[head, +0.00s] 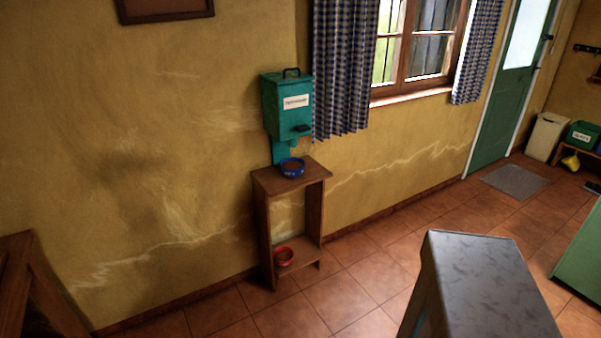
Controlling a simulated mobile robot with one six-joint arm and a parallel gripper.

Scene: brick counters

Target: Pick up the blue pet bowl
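The blue pet bowl (292,168) sits upright on the top of a small wooden stand (266,184) against the yellow wall. It seems to hold something brown. A teal dispenser box (286,118) with a white label is fixed to the wall just above and behind the bowl. A red bowl (284,256) stands on the stand's low shelf. My gripper is not in the head view.
A grey-topped counter (487,290) stands at the front right. Tiled floor (372,268) lies open between it and the stand. A wooden piece (30,290) is at the lower left. A grey mat (514,181) lies before the green door (505,105).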

